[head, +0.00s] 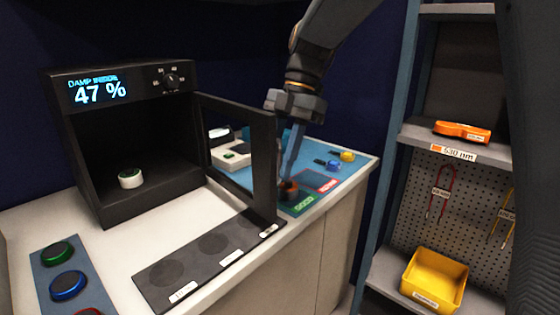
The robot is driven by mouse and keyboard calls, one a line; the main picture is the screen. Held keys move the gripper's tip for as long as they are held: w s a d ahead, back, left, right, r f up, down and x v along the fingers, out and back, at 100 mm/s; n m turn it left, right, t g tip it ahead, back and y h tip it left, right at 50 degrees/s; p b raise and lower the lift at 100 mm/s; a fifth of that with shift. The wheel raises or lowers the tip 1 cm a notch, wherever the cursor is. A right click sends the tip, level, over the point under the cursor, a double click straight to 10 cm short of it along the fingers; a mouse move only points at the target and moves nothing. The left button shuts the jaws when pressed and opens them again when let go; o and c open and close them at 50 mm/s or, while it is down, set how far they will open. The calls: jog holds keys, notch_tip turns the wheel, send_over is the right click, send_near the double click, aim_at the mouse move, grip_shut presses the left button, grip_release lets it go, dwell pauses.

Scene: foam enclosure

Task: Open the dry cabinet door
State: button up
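The dry cabinet (125,85) is a black box on the left of the worktop, with a display reading 47 %. Its framed door (264,165) stands swung open, out from the cabinet's right side toward the front. A white round item with a green-ringed top (130,178) sits inside on the cabinet floor. My gripper (290,180) points down just right of the door's free edge, low over the worktop. Its tips are near a small dark item with a copper-coloured rim (288,190). The door frame hides part of the gripper, so its opening and any contact with the door are unclear.
A dark strip with round recesses (205,255) lies before the cabinet. A blue panel with coloured caps (66,272) is front left. A blue mat (335,182) and white device (232,152) lie behind the door. Right stands a shelf with a yellow bin (433,278).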

jog(key=v, duration=0.8)
jog(key=shift+b, duration=0.4)
jog(key=shift+f, duration=0.15)
jog(key=s+d+f+m+t+h, duration=0.1)
jog(key=s+d+f+m, duration=0.4)
jog(key=f+m, duration=0.3)
jog(key=s+d+f+m+t+h, duration=0.1)
jog(key=s+d+f+m, duration=0.3)
jog(key=s+f+m, duration=0.3)
jog(key=s+d+f+m+t+h, duration=0.1)
jog(key=s+d+f+m, duration=0.4)
jog(key=f+m, duration=0.6)
jog(key=shift+s+d+m, duration=0.35)
jog(key=shift+s+m, duration=0.05)
jog(key=shift+s, duration=0.25)
